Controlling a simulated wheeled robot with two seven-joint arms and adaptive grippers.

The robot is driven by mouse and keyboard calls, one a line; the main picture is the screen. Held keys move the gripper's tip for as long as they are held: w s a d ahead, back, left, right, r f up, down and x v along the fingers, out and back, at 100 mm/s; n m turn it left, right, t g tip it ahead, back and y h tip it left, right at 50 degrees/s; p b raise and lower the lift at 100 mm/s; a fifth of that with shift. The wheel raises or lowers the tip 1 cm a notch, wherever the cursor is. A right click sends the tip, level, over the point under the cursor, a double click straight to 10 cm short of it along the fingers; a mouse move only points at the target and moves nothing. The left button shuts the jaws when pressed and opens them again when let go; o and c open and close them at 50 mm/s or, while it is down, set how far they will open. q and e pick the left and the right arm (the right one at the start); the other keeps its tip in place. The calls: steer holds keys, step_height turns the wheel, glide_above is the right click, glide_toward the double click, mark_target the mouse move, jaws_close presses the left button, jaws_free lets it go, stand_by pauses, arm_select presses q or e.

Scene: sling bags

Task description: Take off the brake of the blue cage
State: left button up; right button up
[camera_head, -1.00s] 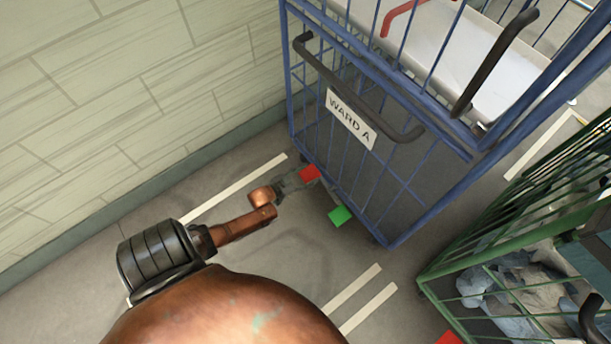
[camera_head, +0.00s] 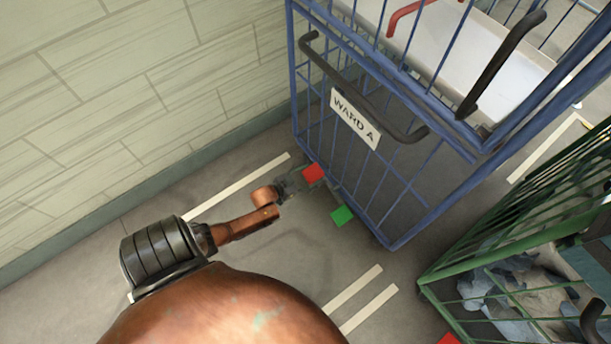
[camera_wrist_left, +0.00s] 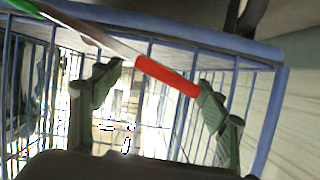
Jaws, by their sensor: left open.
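The blue cage (camera_head: 385,190) is a wire cage with a white WARD A label (camera_head: 355,118) and dark handles. At its bottom edge are a red brake pad (camera_head: 313,174) and a green pad (camera_head: 342,215). My left gripper (camera_head: 298,181) is low, just left of the red pad, open. In the left wrist view the red pad (camera_wrist_left: 168,77) shows between the two spread fingers (camera_wrist_left: 155,95), at the end of a pale bar. A green part (camera_wrist_left: 82,22) shows at the bar's other end. Whether a finger touches the red pad I cannot tell. My right gripper is out of view.
A green wire cage (camera_head: 520,250) with grey-blue contents stands at the lower right, close to the blue cage. A tiled wall (camera_head: 130,90) runs along the left. The floor (camera_head: 300,250) in front of the blue cage is clear, with white painted lines.

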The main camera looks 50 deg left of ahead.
arm_select(q)
steer(key=v, duration=1.1)
steer(key=shift+s+r, duration=0.2)
steer(key=shift+s, duration=0.05)
steer(key=shift+d, duration=0.2)
